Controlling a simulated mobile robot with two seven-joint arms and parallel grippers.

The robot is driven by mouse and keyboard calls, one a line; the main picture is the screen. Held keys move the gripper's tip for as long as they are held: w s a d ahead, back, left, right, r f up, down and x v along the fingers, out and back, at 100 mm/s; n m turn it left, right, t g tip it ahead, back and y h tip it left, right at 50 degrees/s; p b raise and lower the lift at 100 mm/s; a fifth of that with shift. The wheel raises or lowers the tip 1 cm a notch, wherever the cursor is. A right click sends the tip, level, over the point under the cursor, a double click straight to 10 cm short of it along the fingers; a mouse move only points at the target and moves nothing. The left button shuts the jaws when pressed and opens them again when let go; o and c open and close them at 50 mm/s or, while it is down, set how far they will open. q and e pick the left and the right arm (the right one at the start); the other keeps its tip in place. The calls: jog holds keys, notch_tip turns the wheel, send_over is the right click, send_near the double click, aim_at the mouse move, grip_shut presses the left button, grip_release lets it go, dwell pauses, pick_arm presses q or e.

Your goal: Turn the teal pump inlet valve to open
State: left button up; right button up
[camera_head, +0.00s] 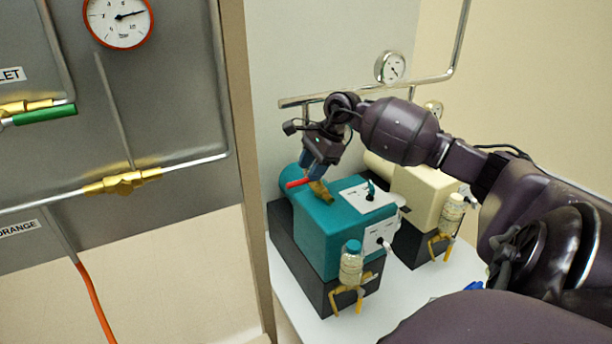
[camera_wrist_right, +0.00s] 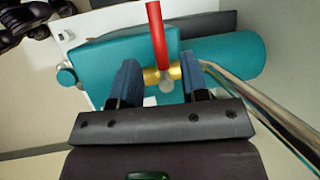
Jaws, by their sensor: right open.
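The teal pump (camera_head: 318,228) stands on a dark base on the white bench; it also shows in the right wrist view (camera_wrist_right: 150,45). Its inlet valve has a brass body (camera_head: 320,192) and a red lever handle (camera_head: 298,183). In the right wrist view the red handle (camera_wrist_right: 157,35) points up the picture from the brass body (camera_wrist_right: 153,76). My right gripper (camera_head: 318,168) is over the valve. Its two blue fingers (camera_wrist_right: 158,84) are open, one on each side of the brass body. Whether they touch it I cannot tell. My left gripper is not in view.
A cream pump (camera_head: 425,190) stands close right of the teal one. Bottles in brass clamps hang at both pump fronts, including a teal-capped one (camera_head: 351,262). A metal pipe (camera_head: 330,98) with gauges runs behind. A grey panel (camera_head: 75,150) with valves stands left.

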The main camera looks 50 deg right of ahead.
aim_at(304, 181)
jog(key=shift+x, duration=1.3)
grip_shut()
